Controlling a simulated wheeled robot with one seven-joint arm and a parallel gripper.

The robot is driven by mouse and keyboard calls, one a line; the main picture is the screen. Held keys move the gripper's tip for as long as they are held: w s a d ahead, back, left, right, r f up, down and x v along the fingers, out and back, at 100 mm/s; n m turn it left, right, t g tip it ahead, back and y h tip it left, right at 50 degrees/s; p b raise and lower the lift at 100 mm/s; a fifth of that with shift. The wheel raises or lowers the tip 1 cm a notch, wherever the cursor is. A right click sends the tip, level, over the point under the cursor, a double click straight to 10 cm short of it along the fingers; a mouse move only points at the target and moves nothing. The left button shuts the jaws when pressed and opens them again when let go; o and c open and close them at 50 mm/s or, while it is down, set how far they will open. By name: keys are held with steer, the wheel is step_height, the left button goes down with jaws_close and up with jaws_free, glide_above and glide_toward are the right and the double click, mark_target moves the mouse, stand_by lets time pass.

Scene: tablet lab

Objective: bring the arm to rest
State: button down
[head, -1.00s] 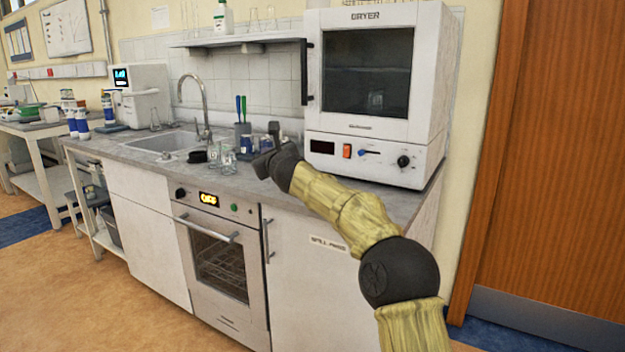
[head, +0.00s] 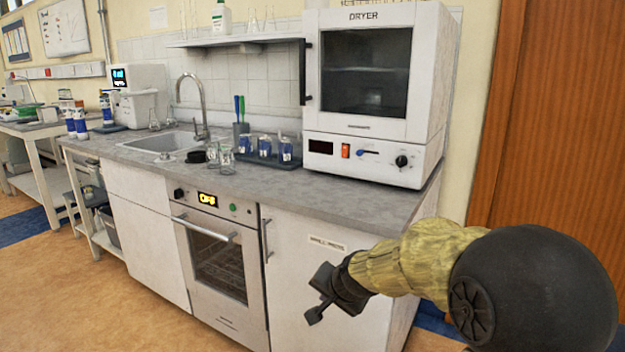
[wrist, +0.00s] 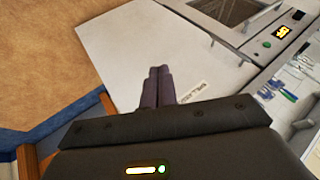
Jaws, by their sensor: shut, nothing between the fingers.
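My gripper (head: 318,294) is in front of the white cabinet door (head: 290,262) below the counter, at the lower middle of the head view. In the wrist view my gripper (wrist: 158,72) has its two dark fingers side by side and pressed together, with nothing between them. The fingers point toward the white cabinet front, and I cannot tell the exact gap. My arm comes in from the lower right of the head view.
The counter (head: 350,200) holds a dryer (head: 372,95), a dark tray with several blue-labelled containers (head: 264,147), glass beakers (head: 227,160) and a sink (head: 165,142). An oven (head: 220,265) is below. Open floor (head: 90,290) lies at left, a wooden door (head: 540,120) at right.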

steer(key=s+d+f+n+g+h, duration=0.1)
steer(key=s+d+f+n+g, duration=0.2)
steer(key=s, duration=0.4)
steer(key=s+d+f+n+h, duration=0.1)
steer(key=s+d+f, duration=0.2)
steer(key=s+d, duration=0.3)
steer(key=s+d+f+n+g+h, duration=0.1)
steer(key=s+d+f+n+g, duration=0.15)
steer(key=s, duration=0.65)
step_height(320, 180, up, 33)
steer(key=p, duration=3.4)
steer(key=shift+w+d+r+t, duration=0.2)
steer(key=shift+w+t, duration=0.1)
steer(key=shift+t, duration=0.05)
steer(key=shift+m, duration=0.25)
